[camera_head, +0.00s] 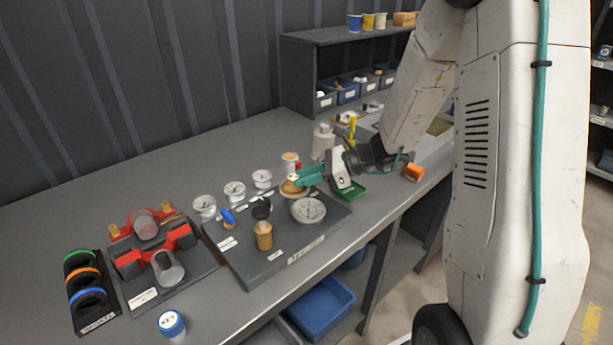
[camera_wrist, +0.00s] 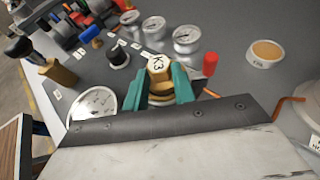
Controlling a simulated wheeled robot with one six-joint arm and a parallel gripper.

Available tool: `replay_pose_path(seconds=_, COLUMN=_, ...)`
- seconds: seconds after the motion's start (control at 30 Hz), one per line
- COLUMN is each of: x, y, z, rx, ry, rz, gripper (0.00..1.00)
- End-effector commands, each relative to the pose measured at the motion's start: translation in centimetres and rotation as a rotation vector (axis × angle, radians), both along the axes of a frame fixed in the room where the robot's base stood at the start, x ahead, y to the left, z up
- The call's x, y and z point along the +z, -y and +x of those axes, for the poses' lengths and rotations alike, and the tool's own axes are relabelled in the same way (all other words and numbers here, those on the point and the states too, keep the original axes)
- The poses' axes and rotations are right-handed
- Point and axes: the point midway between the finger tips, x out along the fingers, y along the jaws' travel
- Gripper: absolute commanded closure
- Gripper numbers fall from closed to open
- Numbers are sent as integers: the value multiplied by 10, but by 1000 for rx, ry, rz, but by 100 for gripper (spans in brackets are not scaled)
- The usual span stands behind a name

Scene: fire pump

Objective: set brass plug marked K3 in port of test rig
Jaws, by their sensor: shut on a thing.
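The brass plug marked K3 (camera_wrist: 158,66) sits between my gripper's teal fingertips (camera_wrist: 160,88) in the wrist view, its lettered face toward the camera. My gripper (camera_head: 303,178) is shut on the plug (camera_head: 289,188), reaching in from the right over the back right of the test rig's grey plate (camera_head: 270,268). A pale rim shows close under the plug. The port itself is hidden, and I cannot tell whether the plug is in it or just above. A large dial gauge (camera_head: 308,210) lies just in front of my gripper.
Three small gauges (camera_head: 235,192), a black knob (camera_head: 261,207), a blue lever (camera_head: 227,216) and a brass cylinder (camera_head: 264,237) stand nearby. A red post (camera_wrist: 210,64) is close right of my fingers. A green tray (camera_head: 350,192) lies under my wrist. The bench's back left is clear.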

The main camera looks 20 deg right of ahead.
Motion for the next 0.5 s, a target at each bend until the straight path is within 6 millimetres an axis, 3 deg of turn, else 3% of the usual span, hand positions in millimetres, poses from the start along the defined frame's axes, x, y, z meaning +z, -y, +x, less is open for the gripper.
replay_pose_path(seconds=0.17, x=-4, y=0, z=0, rx=-1, ry=-2, rz=1, gripper=100)
replay_pose_path(seconds=0.2, x=-3, y=0, z=0, rx=0, ry=-1, rz=0, gripper=63)
replay_pose_path(seconds=0.23, x=-3, y=0, z=0, rx=0, ry=-1, rz=0, gripper=54)
replay_pose_path(seconds=0.5, x=-3, y=0, z=0, rx=0, ry=-1, rz=0, gripper=52)
